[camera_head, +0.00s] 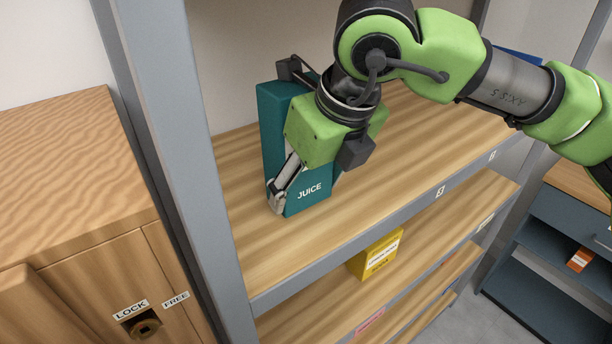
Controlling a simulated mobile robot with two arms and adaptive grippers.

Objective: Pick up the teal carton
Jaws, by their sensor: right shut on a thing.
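The teal carton (267,115), marked JUICE, stands upright on the upper wooden shelf, near the shelf's left end. My right arm comes in from the upper right. My right gripper (305,195) is shut on the teal carton, with one finger visible across its lower left front. The green gripper body hides the carton's middle, and the other finger is mostly hidden. I cannot tell whether the carton's base touches the shelf. My left gripper is not in view.
A grey shelf post (190,160) stands close to the carton's left. A yellow box (376,255) sits on the shelf below. A wooden cabinet (70,180) with a lock is at the left. The upper shelf's board right of the carton is clear.

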